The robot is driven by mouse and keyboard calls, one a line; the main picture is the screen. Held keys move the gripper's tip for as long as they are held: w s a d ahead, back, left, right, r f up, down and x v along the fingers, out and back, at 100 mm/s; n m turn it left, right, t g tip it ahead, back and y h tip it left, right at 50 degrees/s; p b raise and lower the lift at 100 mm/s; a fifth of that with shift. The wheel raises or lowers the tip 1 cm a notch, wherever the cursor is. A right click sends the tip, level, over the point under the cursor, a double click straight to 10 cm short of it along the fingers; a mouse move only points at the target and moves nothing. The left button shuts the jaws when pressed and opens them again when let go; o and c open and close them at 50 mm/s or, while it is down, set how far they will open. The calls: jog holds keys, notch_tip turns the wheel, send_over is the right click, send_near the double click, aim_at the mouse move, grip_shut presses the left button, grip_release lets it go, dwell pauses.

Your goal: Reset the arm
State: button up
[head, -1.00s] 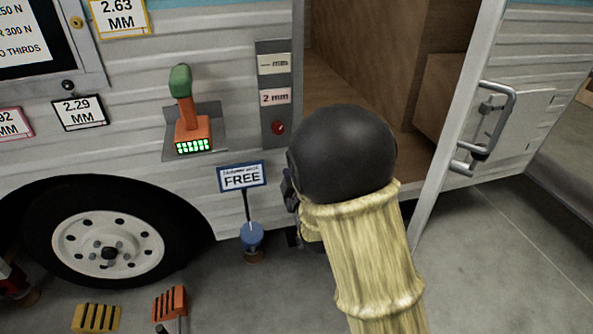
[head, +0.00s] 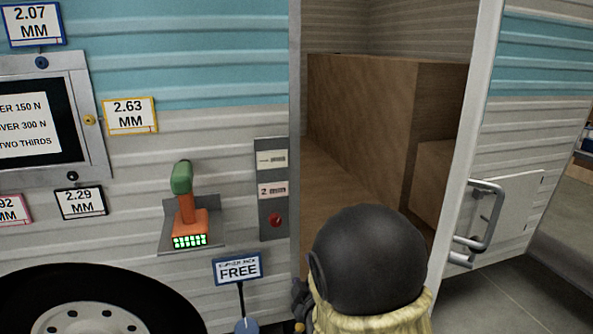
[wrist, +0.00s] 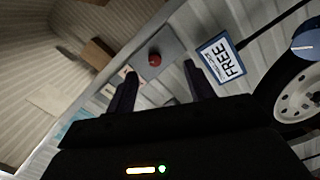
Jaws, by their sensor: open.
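My gripper shows in the wrist view (wrist: 160,95) with two dark fingers spread apart and nothing between them. Beyond the fingers are the camper's side wall and a grey panel with a red button (wrist: 154,59). In the head view my arm's dark round link stands at the bottom centre, in front of the camper doorway. It hides most of my gripper there; only a small dark part shows at its left edge.
A green and orange handheld tool (head: 188,205) sits on a grey wall shelf (head: 167,243). The grey panel (head: 271,150) is beside the doorway. A FREE sign (head: 238,268) stands below. The open door's handle (head: 487,215) is at right. A wheel (head: 95,320) is at lower left.

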jog(key=s+d+f+m+g+h+p, duration=0.2)
jog(key=s+d+m+g, duration=0.5)
jog(key=s, duration=0.3)
jog(key=s+d+f+m+g+h+p, duration=0.1)
jog(key=s+d+m+g+h+p, duration=0.1)
jog(key=s+d+m+g, duration=0.55)
jog(key=s+a+r+p, duration=0.1)
jog(key=s+r+p, duration=0.2)
jog(key=r+p, duration=3.4)
jog(key=shift+s+r+t+p, duration=0.15)
jog(key=shift+r+t+p, duration=0.2)
jog(key=shift+t, duration=0.1)
jog(key=shift+m, duration=0.25)
